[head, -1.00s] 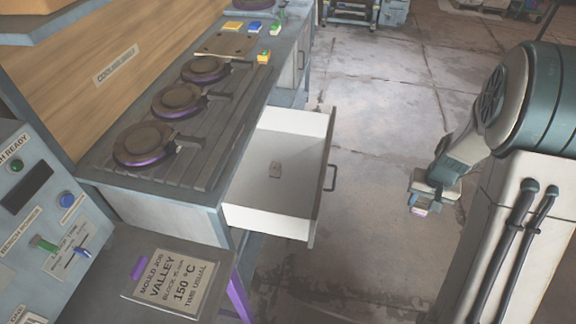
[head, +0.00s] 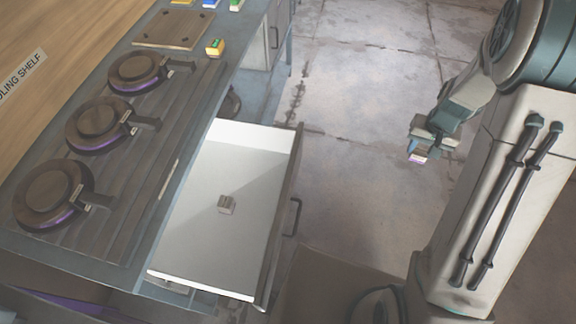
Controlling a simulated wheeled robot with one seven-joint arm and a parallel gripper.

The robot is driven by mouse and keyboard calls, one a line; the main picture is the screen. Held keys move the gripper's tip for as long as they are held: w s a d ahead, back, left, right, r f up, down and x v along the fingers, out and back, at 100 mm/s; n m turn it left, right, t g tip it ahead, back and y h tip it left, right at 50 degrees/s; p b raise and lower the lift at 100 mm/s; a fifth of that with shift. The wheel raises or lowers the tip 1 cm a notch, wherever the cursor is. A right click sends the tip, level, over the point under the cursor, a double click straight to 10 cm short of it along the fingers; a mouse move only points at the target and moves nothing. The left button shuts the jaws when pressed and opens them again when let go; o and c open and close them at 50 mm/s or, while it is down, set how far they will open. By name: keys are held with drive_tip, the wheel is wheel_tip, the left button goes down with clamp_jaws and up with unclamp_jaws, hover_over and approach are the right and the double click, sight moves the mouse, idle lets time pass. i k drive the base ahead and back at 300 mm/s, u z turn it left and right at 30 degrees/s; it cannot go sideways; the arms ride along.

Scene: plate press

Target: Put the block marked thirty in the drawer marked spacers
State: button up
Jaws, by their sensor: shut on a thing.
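My gripper (head: 422,150) is at the right, over the open floor, shut on a small block (head: 418,157) that shows pinkish white with a little blue at its lower end. Its marking cannot be read. An open drawer (head: 205,215) with white insides juts out from the bench, left of my gripper and well apart from it.
The bench top carries several round dark moulds with purple rims (head: 98,125) on a slatted rack. A brown plate (head: 173,29) and a yellow-and-green block (head: 214,47) stand behind them, with more coloured blocks at the back edge. The floor (head: 350,110) between bench and arm is clear.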

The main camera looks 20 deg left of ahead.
sight(251, 179)
drive_tip(key=i, duration=2.4)
drive_tip(key=u, duration=3.5)
drive_tip(key=i, duration=0.5)
drive_tip(key=z, duration=0.05)
